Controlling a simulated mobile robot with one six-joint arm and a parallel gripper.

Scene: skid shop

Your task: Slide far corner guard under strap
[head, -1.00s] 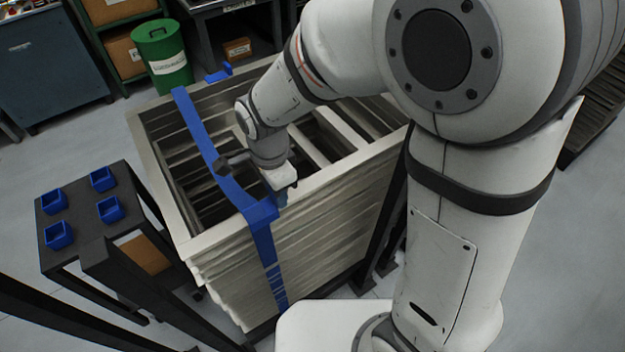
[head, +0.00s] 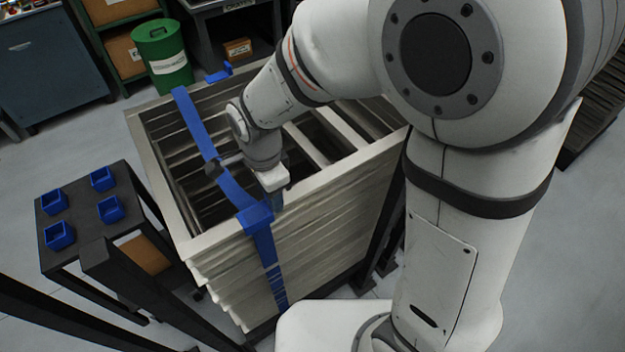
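The blue strap (head: 196,122) runs across the top of the pale stacked frames (head: 325,235) and down their near side. The far corner guard (head: 218,74), a small blue angle piece, sits at the far edge, just right of the strap and apart from it. Another blue corner guard (head: 255,215) sits at the near edge, at the strap. My gripper (head: 276,199) is low at the near edge, right beside this near guard and far from the far one. Its fingers are mostly hidden, so their opening and any grip do not show.
A dark buckle (head: 216,168) sits on the strap. A black cart (head: 85,215) with several blue bins stands left. A green drum (head: 163,57) and shelving stand behind the stack. Dark posts (head: 388,225) stand right of the stack. The stack's top has open gaps.

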